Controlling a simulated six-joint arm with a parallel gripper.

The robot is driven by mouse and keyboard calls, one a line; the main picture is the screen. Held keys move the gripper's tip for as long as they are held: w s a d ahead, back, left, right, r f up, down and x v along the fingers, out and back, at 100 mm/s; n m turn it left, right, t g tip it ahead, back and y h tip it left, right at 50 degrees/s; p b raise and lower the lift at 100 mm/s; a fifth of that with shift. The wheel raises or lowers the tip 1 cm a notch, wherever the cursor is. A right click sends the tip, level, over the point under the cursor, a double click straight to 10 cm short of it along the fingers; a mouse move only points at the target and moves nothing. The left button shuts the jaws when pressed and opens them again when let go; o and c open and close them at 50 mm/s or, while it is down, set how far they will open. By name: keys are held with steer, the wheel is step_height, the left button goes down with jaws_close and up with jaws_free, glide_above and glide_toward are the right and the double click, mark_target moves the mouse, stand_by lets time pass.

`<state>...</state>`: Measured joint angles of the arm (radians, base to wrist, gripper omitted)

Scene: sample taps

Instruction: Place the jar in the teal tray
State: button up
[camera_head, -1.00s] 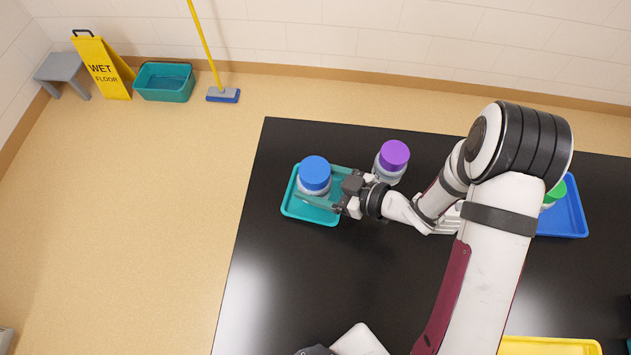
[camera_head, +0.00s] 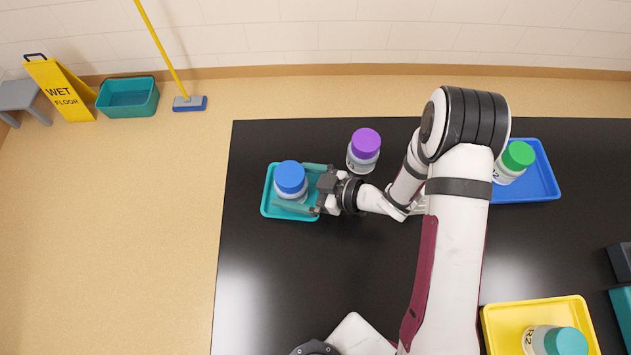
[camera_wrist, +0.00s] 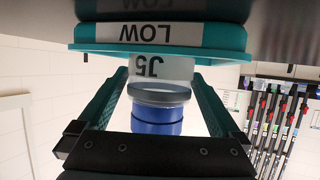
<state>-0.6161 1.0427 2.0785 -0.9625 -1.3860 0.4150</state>
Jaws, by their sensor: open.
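A jar with a blue lid (camera_head: 291,178) stands upright in the teal tray (camera_head: 267,208) at the table's left. Its white body carries a label reading J5 in the wrist view (camera_wrist: 160,68), where the picture is upside down. The teal tray, marked LOW, also shows there (camera_wrist: 215,42). My gripper (camera_head: 297,188) is open, reaching in from the right with one teal finger on each side of the jar. In the wrist view the fingers (camera_wrist: 158,100) stand apart from the jar's lid, with gaps on both sides.
A purple-lidded jar (camera_head: 364,150) stands on the black table (camera_head: 255,280), close behind my wrist. A blue tray (camera_head: 540,190) holds a green-lidded jar (camera_head: 515,160). A yellow tray (camera_head: 499,330) holds a teal-lidded jar (camera_head: 560,341). The table's front left is clear.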

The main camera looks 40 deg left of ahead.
steer(key=v, duration=1.2)
